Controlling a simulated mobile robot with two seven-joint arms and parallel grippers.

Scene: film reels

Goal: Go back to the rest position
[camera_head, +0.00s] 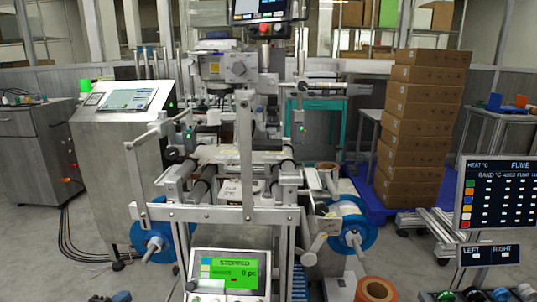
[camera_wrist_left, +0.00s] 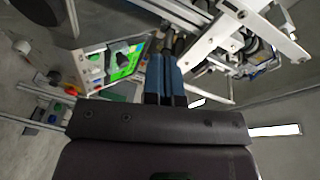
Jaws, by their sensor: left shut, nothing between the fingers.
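My left gripper (camera_wrist_left: 166,80) shows in the left wrist view. Its two blue fingers are together with nothing between them. In that view the fingers point toward the machine frame (camera_wrist_left: 200,50) and are near a tilted panel with a green screen (camera_wrist_left: 122,62); I cannot tell the exact gap. In the head view I cannot make out the left gripper clearly. My right gripper is in neither view. The head view shows the film machine (camera_head: 225,214) in the middle, with blue reels on its left (camera_head: 152,238) and right (camera_head: 352,235).
A control box (camera_head: 228,272) with a green "STOPPED" screen stands at the front. An orange-brown roll (camera_head: 375,290) is at the front right. Stacked cartons (camera_head: 420,130) stand on a blue pallet (camera_head: 375,198). A steel console (camera_head: 125,150) is at the left. Grey floor (camera_head: 60,215) is partly clear.

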